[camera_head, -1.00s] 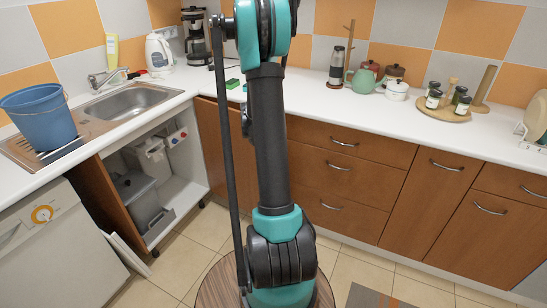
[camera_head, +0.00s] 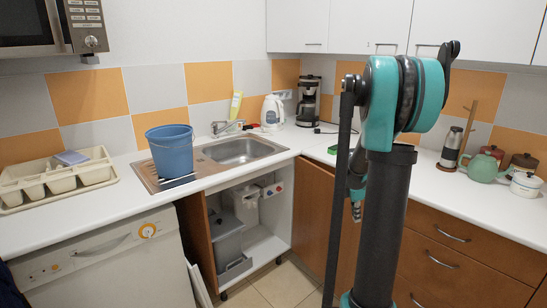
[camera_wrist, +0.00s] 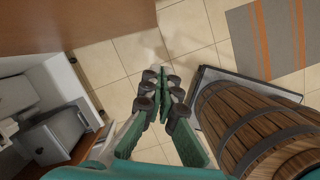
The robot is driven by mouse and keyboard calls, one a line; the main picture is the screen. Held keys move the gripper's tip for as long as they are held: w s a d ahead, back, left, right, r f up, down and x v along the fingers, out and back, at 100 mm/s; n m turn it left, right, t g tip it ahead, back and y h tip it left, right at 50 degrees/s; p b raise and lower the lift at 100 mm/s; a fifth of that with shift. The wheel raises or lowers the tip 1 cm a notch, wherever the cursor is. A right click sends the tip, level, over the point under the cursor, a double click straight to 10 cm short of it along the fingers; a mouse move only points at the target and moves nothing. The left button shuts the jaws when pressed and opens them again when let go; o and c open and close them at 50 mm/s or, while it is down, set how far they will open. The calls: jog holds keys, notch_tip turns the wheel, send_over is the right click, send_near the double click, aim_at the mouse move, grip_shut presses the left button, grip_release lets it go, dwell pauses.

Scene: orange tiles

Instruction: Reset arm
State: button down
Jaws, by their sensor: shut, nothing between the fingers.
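My gripper (camera_wrist: 163,98) shows in the wrist view with its green and dark fingers closed together and nothing between them. It points down over the beige tiled floor, apart from any object.
A blue bucket (camera_head: 170,150) stands on the drainboard beside the sink (camera_head: 238,151). The cupboard under the sink is open, its door (camera_head: 196,240) swung out. In the wrist view a wooden barrel (camera_wrist: 250,125) is close at the right and a striped mat (camera_wrist: 268,40) lies beyond.

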jog(key=s+a+f+m+t+y, duration=0.2)
jog(key=s+a+f+m+t, duration=0.1)
jog(key=s+a+m, duration=1.5)
jog(key=s+a, duration=0.1)
jog(key=s, duration=0.2)
jog(key=shift+s+a+m+t+y, duration=0.15)
jog(key=shift+s+m+t+y, duration=0.15)
jog(key=shift+s+y, duration=0.1)
jog(key=c, duration=2.2)
grip_release()
